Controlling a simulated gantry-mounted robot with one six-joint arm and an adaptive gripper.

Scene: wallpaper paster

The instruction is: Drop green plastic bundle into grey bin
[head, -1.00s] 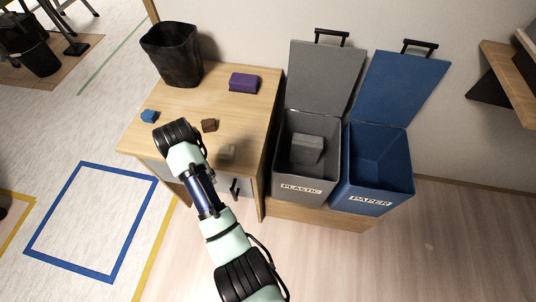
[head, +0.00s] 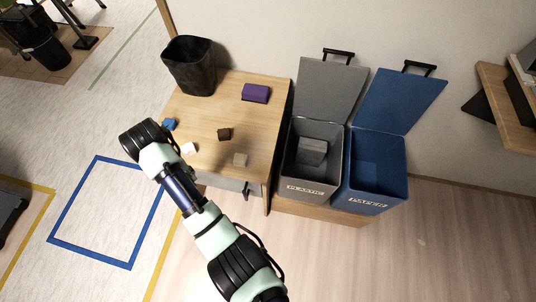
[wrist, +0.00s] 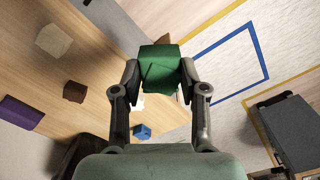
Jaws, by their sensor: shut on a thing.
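In the wrist view a green plastic bundle (wrist: 160,66) sits between the two fingers of my gripper (wrist: 160,78), which is shut on it. In the head view my arm hides the bundle and the fingers; the wrist is left of the table's front edge. The grey bin (head: 309,187), labelled PLASTIC, stands right of the table with its lid up. A grey block-like thing (head: 312,150) lies inside it. My gripper is well to the left of the bin.
A blue bin (head: 375,190) labelled PAPER stands open beside the grey one. The wooden table (head: 250,125) holds a black basket (head: 190,66), a purple block (head: 256,93), and small brown (head: 224,134), beige (head: 240,159), white (head: 188,148) and blue (head: 169,124) pieces.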

